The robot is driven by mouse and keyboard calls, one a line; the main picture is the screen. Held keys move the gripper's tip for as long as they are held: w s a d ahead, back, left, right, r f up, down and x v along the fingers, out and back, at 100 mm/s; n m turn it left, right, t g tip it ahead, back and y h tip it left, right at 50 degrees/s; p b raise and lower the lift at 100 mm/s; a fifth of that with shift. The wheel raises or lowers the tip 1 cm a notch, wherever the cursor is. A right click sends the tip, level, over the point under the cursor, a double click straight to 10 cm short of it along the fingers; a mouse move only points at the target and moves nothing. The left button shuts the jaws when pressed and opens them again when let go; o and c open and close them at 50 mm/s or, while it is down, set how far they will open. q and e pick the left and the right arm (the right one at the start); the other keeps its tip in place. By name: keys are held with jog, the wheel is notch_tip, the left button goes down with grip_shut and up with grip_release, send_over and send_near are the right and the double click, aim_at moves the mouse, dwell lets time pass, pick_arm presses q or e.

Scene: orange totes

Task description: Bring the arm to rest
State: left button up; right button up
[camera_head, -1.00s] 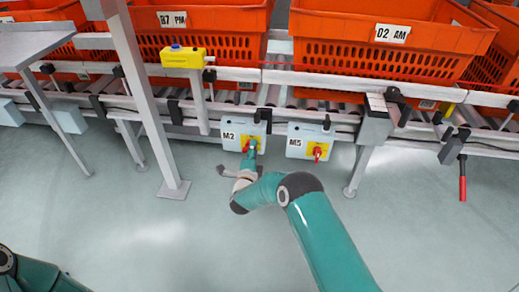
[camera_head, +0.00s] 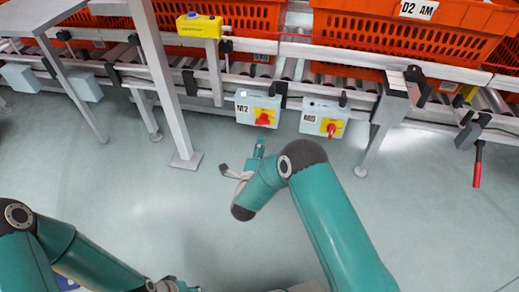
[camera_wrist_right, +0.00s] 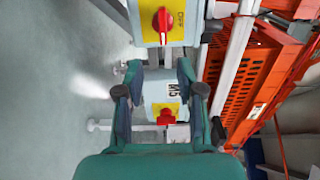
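My right arm (camera_head: 335,225) reaches up from the bottom of the head view. Its gripper (camera_head: 259,148) is just below the M2 switch box (camera_head: 243,106), apart from it. In the right wrist view the two fingers of this gripper (camera_wrist_right: 160,75) stand wide apart with nothing between them. The M2 box has a red knob (camera_head: 263,119) on a yellow plate. The M5 box (camera_head: 312,116) with its red knob (camera_head: 331,130) is to the right. My left arm (camera_head: 85,262) is at the lower left; its gripper (camera_head: 178,288) is mostly cut off by the bottom edge.
A roller conveyor (camera_head: 355,85) carries orange totes (camera_head: 400,45) across the top. A grey post (camera_head: 165,80) and a conveyor leg (camera_head: 376,150) stand on the floor. A red-handled lever (camera_head: 477,165) hangs at the right. The floor (camera_head: 440,230) in front is clear.

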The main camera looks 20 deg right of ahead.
jog(key=shift+s+a, duration=0.2)
jog(key=shift+s, duration=0.25)
jog(key=shift+d, duration=0.15)
jog(key=s+d+r+g+p, duration=0.25)
jog(key=d+p, duration=0.25)
jog(key=d, duration=0.4)
jog(key=s+a+f+n+g+y+p, duration=0.1)
jog(key=s+a+f+n+g+y, duration=0.5)
jog(key=s, duration=0.5)
jog(key=s+a+f+n+g+y, duration=0.1)
jog(key=s+a+n+g+y, duration=0.15)
jog(key=s+n, duration=0.65)
jog(key=s+a+f+n+g+y+p, duration=0.1)
jog(key=s+a+f+n+g+y, duration=0.4)
jog(key=s, duration=0.7)
notch_tip(320, 180, up, 39)
jog(key=n+h+p, duration=0.1)
jog(key=p, duration=3.7)
jog(key=shift+w+n+t, duration=0.25)
jog(key=shift+n+t, duration=0.05)
